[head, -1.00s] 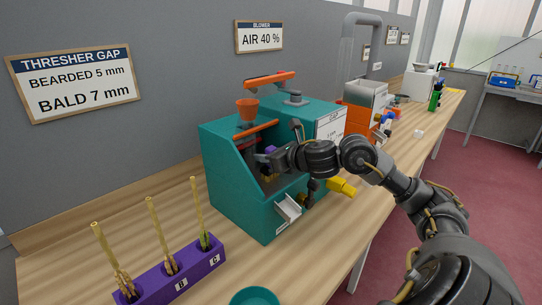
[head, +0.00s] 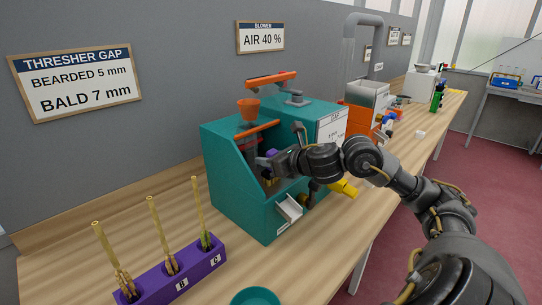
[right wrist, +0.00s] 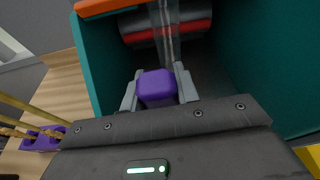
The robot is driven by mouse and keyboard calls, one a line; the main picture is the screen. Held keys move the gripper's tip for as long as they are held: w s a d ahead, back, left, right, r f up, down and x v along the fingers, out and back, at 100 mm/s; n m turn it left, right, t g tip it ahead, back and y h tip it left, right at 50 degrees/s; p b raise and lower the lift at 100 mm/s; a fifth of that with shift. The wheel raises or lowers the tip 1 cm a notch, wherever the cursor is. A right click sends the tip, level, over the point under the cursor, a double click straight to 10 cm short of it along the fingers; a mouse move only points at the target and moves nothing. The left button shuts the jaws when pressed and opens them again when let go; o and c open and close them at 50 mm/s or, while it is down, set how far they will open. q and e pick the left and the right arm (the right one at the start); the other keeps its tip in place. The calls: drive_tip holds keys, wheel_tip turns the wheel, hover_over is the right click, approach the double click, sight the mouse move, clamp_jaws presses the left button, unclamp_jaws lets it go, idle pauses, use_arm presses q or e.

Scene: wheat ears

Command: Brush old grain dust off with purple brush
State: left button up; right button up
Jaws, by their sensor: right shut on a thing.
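My right gripper (head: 264,164) reaches into the open front. In the right wrist view its two grey fingers (right wrist: 157,92) are shut on the purple brush (right wrist: 156,86), whose block shows between them. The brush's bristles are mostly hidden there. Beyond it a dark drum with a red band (right wrist: 168,30) lies across the teal housing. I cannot tell whether the bristles touch anything. My left gripper is not in view.
A purple rack (head: 178,276) with several wheat ears stands front left. A teal bowl (head: 256,297) sits at the front edge. A small white tray (head: 289,209) juts from the thresher's front. An orange machine (head: 360,118) stands farther back. Bare bench lies left of the thresher.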

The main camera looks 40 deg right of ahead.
drive_tip(key=shift+w+d+f+b, duration=0.1)
drive_tip(key=shift+d+f+b, duration=0.1)
drive_tip(key=shift+d+b, duration=1)
drive_tip(key=shift+b, duration=0.05)
drive_tip(key=shift+d+r, duration=0.15)
